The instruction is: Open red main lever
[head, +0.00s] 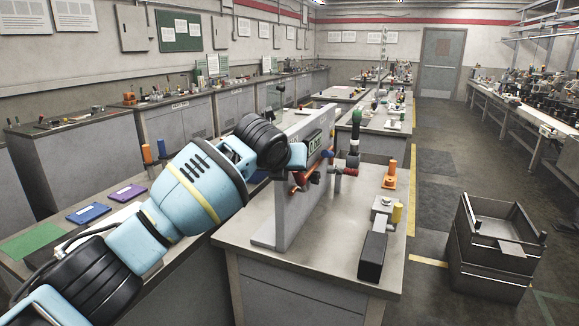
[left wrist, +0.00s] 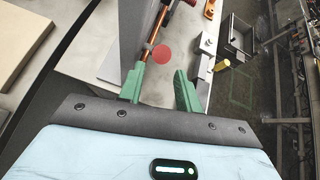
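A flat red round piece (left wrist: 162,54), possibly the end of the red main lever, shows in the left wrist view just beyond my left gripper (left wrist: 160,70). Its green fingers are apart, with nothing held between them. A copper-coloured pipe (left wrist: 155,28) runs beside the red piece along a grey upright panel. In the head view, the panel (head: 287,215) stands on a bench, with red fittings (head: 301,179) near its upper part. My left arm reaches to this spot and its fingers are hard to make out there. Which red part is the main lever is unclear. My right gripper is out of view.
A green-handled upright fitting (head: 356,122) and a blue knob (head: 327,153) are beside the panel. An orange fitting (head: 389,178), a yellow cylinder (head: 397,213) and a black block (head: 372,256) are on the bench's right side. Dark crates (head: 490,262) stand on the floor at right.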

